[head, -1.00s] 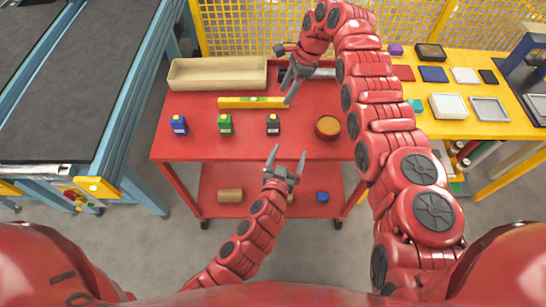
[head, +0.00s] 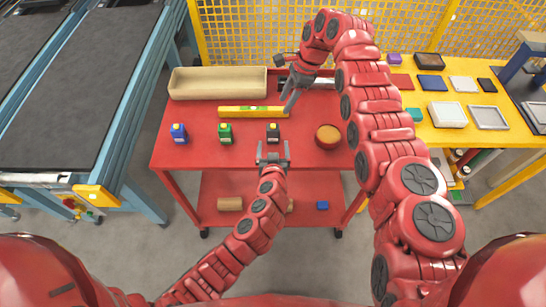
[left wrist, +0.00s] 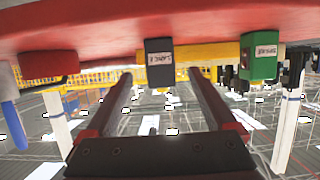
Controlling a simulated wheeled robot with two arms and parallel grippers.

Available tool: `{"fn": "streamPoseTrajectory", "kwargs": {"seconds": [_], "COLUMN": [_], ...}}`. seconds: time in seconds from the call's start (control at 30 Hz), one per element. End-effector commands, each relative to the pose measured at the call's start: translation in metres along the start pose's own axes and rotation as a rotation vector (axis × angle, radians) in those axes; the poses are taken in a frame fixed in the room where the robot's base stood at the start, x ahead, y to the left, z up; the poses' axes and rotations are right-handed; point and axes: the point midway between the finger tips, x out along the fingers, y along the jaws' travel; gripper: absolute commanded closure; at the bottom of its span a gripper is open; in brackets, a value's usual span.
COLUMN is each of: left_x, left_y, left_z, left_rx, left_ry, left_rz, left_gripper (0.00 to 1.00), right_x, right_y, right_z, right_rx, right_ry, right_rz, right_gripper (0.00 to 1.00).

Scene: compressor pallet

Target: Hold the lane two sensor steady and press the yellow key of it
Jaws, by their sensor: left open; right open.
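Three small sensors with yellow tops stand in a row on the red cart top: a blue one (head: 179,134), a green one (head: 226,133) and a black one (head: 273,134). My left gripper (head: 273,150) is open and empty at the cart's front edge, just in front of the black sensor. In the left wrist view, which looks upside down, the black sensor (left wrist: 160,62) shows between the open fingers and the green sensor (left wrist: 258,58) is off to the right. Both carry white labels, too small to read surely. My right gripper (head: 286,97) is open behind the black sensor.
A yellow level (head: 240,112) lies behind the sensors, its right end near my right gripper. A beige tray (head: 217,83) stands at the back left. A round tub (head: 328,136) stands right of the black sensor. The cart's front edge (head: 210,166) is clear left of my gripper.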

Motion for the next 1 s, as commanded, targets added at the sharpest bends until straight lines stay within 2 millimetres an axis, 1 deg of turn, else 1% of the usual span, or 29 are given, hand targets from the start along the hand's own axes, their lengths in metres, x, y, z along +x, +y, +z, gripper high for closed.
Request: {"fn": "streamPoseTrajectory", "kwargs": {"seconds": [0.03,0.2,0.4,0.6,0.93,0.97,1.0], "left_x": [0.01,0.038,0.062,0.073,0.075,0.075,0.075], "left_y": [-0.001,0.0,0.0,0.0,0.0,0.0,0.0], "left_z": [0.001,0.0,0.0,0.0,0.001,0.001,0.001], "left_rx": [0.003,0.002,0.0,0.001,0.0,0.0,0.0], "left_ry": [-0.002,0.0,-0.001,0.0,-0.001,-0.001,-0.001], "left_rz": [-0.003,-0.002,-0.001,0.001,0.001,0.001,0.001], "left_gripper": [0.1,0.1,0.1,0.1,0.1,0.14,0.21], "right_x": [0.0,0.0,0.0,0.0,0.0,0.0,0.0], "right_y": [0.0,0.0,0.0,0.0,0.0,0.0,0.0], "right_z": [0.0,0.0,0.0,0.0,0.0,0.0,0.0], "right_rx": [0.0,0.0,0.0,0.0,0.0,0.0,0.0], "right_ry": [0.0,0.0,0.0,0.0,0.0,0.0,0.0], "right_rz": [0.0,0.0,0.0,0.0,0.0,0.0,0.0], "right_gripper": [0.5,0.5,0.5,0.5,0.5,0.5,0.5]}}
